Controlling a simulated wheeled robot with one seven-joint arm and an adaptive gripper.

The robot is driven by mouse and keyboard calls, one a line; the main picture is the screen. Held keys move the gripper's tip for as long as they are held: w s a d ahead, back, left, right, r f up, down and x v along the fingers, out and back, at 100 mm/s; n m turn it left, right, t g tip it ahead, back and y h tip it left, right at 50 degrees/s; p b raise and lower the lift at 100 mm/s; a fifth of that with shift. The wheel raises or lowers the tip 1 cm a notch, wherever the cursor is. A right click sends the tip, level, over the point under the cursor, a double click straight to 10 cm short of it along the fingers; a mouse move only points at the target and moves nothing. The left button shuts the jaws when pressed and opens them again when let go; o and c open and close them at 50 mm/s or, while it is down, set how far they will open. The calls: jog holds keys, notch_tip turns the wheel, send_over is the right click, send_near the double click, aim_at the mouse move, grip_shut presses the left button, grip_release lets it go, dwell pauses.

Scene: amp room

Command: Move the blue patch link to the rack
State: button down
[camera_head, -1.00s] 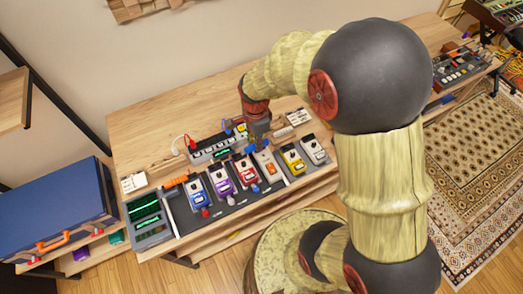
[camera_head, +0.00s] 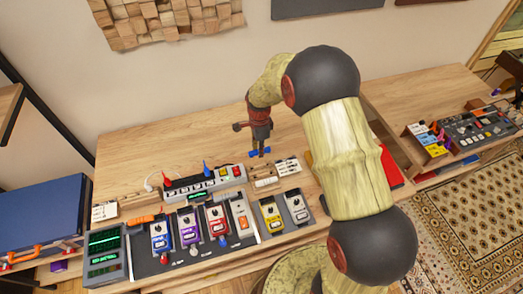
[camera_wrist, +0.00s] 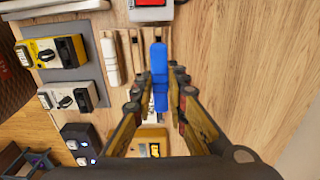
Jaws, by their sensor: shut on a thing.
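The blue patch link (camera_head: 260,153) is between the fingertips of my gripper (camera_head: 261,142), over bare tabletop behind the pedals; its exact height cannot be told. In the wrist view the link is a bright blue bar (camera_wrist: 158,62) held between the two fingers of my gripper (camera_wrist: 157,88), its upper part sticking out past the tips. A wooden holder with yellow, white and blue labelled faces and coloured plugs (camera_head: 428,142) stands at the far right; I cannot tell for certain whether it is the rack.
A row of pedals (camera_head: 190,228) lies along the table front. A white power strip (camera_head: 205,183) with red and blue plugs is left of my gripper. A grey mixer (camera_head: 480,128) stands far right. The table's back (camera_head: 190,140) is clear. My arm hides part of the right side.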

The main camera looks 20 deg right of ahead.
jog(key=b, duration=0.4)
send_over(260, 166)
jog(key=shift+w+f, duration=0.2)
jog(key=shift+f, duration=3.1)
jog(key=shift+f, duration=1)
jog(key=c, duration=1.8)
grip_release()
jog(key=o, duration=0.5)
jog(key=shift+r, duration=0.1)
jog(key=shift+r+p, duration=2)
jog(key=shift+r, duration=1.45)
